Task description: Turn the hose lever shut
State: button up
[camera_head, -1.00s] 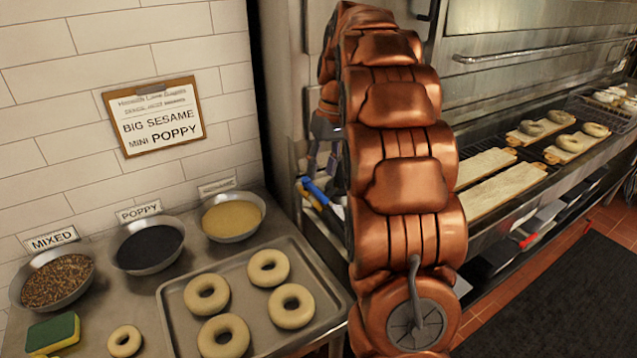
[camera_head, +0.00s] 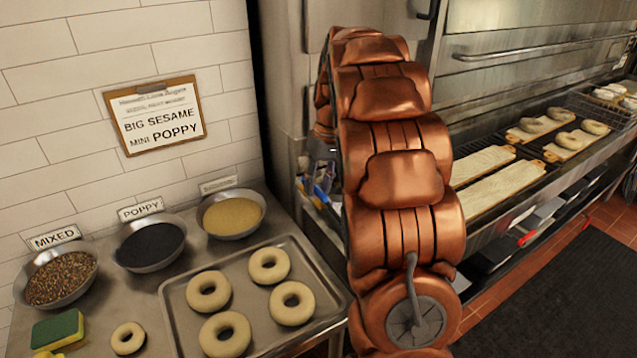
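My copper-coloured arm fills the middle of the view and hides what lies behind it. My gripper is hidden behind the arm, so its opening and any contact do not show. I cannot identify the hose lever for sure. A small blue object (camera_head: 322,195) shows just left of my arm, beside the steel cabinet, partly covered; what it is cannot be told. A small red piece (camera_head: 527,239) shows low under the oven front on the right; its nature is also unclear.
A steel counter at the left holds a tray (camera_head: 172,318) of bagels, bowls of mixed seeds (camera_head: 62,277), poppy (camera_head: 150,246) and sesame (camera_head: 232,216), and a sponge (camera_head: 57,330). Bagel boards (camera_head: 502,190) lie at the oven (camera_head: 545,75). A dark mat (camera_head: 570,300) covers open floor.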

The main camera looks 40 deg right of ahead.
grip_shut()
dwell(0.3)
